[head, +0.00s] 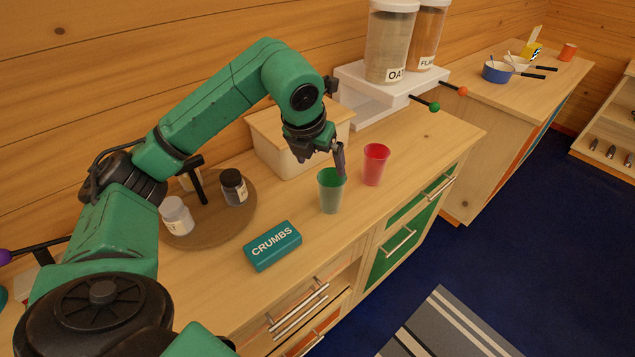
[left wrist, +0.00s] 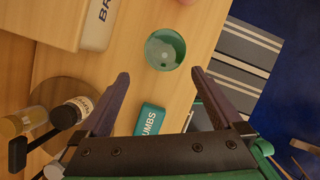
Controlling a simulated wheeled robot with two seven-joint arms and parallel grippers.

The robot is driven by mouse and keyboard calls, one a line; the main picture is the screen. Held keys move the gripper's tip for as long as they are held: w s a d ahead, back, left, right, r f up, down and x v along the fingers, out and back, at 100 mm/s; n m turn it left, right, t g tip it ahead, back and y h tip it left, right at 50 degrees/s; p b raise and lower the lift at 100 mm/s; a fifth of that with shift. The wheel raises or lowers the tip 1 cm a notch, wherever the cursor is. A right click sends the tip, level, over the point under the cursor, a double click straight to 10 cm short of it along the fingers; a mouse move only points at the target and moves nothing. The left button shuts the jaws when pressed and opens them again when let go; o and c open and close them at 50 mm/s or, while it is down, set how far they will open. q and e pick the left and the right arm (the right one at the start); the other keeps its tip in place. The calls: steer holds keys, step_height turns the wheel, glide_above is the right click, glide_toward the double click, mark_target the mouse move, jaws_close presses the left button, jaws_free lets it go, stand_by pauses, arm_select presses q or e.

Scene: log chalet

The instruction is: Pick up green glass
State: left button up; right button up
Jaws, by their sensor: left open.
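The green glass (head: 330,197) stands upright on the wooden counter. My left gripper (head: 337,162) is just above and behind it, pointing down, and one finger overlaps its rim in the head view. In the left wrist view the glass (left wrist: 165,49) is seen from above, a little beyond the tips and between the lines of the two spread fingers of the gripper (left wrist: 160,74). The gripper is open and empty. Whether a finger touches the rim cannot be told. My right gripper is not in view.
A red glass (head: 376,165) stands close to the right of the green one. A teal CRUMBS box (head: 272,246) lies in front left. A bread bin (head: 277,158) stands behind, and a round tray (head: 215,228) with jars is left. Counter in front of the glass is clear.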

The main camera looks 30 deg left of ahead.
mark_target(331, 188)
arm_select(q)
steer(key=p+x, duration=0.1)
steer(key=x, duration=0.3)
steer(key=p+x, duration=0.2)
steer(key=x, duration=0.2)
steer(key=p+x, duration=0.1)
steer(key=x, duration=0.3)
steer(key=shift+d+f+p, duration=0.3)
steer(key=shift+d+f, duration=0.05)
steer(key=shift+d, duration=0.05)
steer(key=shift+w+f, duration=0.1)
steer(key=shift+f, duration=0.25)
steer(key=c, duration=1)
steer(key=shift+c, duration=1.4)
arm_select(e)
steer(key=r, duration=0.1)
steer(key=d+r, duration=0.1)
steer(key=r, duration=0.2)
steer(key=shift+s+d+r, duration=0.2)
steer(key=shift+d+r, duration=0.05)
